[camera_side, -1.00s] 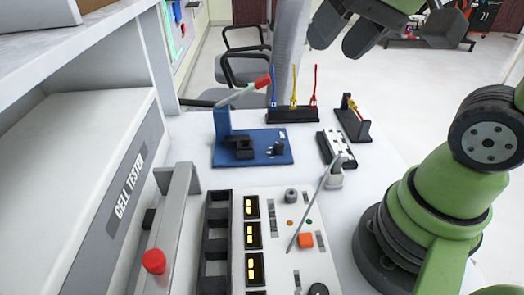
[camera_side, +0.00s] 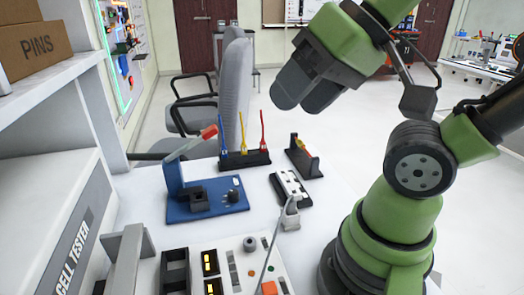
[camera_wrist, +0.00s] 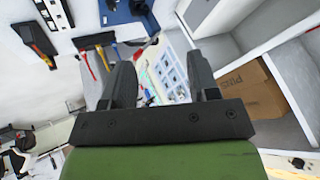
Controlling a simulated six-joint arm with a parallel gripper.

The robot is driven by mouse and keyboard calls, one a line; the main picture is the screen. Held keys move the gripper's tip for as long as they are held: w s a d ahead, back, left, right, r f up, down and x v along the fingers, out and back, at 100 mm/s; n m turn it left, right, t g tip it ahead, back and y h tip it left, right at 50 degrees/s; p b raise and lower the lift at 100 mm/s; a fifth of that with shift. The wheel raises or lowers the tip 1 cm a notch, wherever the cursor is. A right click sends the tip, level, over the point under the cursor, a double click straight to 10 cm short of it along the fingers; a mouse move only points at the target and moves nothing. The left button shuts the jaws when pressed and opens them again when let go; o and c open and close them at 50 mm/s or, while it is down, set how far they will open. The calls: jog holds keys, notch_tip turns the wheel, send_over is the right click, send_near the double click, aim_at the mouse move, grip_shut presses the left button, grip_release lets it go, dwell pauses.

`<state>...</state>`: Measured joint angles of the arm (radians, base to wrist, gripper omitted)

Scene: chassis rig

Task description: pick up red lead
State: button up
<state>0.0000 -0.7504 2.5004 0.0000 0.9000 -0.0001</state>
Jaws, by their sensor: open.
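The red lead (camera_side: 262,130) stands upright at the right end of a black rack (camera_side: 258,160), beside a yellow lead (camera_side: 243,135) and a blue lead (camera_side: 221,130). In the wrist view the red lead (camera_wrist: 88,66) shows left of my fingers, hanging off the rack (camera_wrist: 95,41). My gripper (camera_side: 305,95) is open and empty. In the side view it appears above and to the right of the rack, apart from the leads. In the wrist view my gripper (camera_wrist: 160,78) has a wide gap between its two dark fingers.
A blue fixture (camera_side: 205,205) with a raised red-tipped lever (camera_side: 209,132) stands left of the rack. A black stand (camera_side: 304,160) and a white-topped block (camera_side: 289,188) are to the right. A control panel (camera_side: 245,262) lies in front. Chairs (camera_side: 235,85) stand behind the table.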

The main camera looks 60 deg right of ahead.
jog(key=shift+c, duration=0.5)
jog(key=m+g+h, duration=0.3)
jog(key=g+h, duration=0.1)
jog(key=g, duration=0.1)
send_over(263, 142)
jog(key=s, duration=0.1)
notch_tip(263, 142, down, 21)
jog(key=shift+a+r, duration=0.1)
jog(key=shift+a, duration=0.05)
jog(key=shift+a+x, duration=0.15)
jog(key=shift+x, duration=0.8)
jog(key=shift+a+x, duration=0.15)
jog(key=shift+x, duration=0.75)
jog(key=shift+a+x, duration=0.2)
jog(key=shift+x, duration=0.75)
jog(key=shift+s+d, duration=0.1)
jog(key=shift+d, duration=0.05)
jog(key=shift+c, duration=0.2)
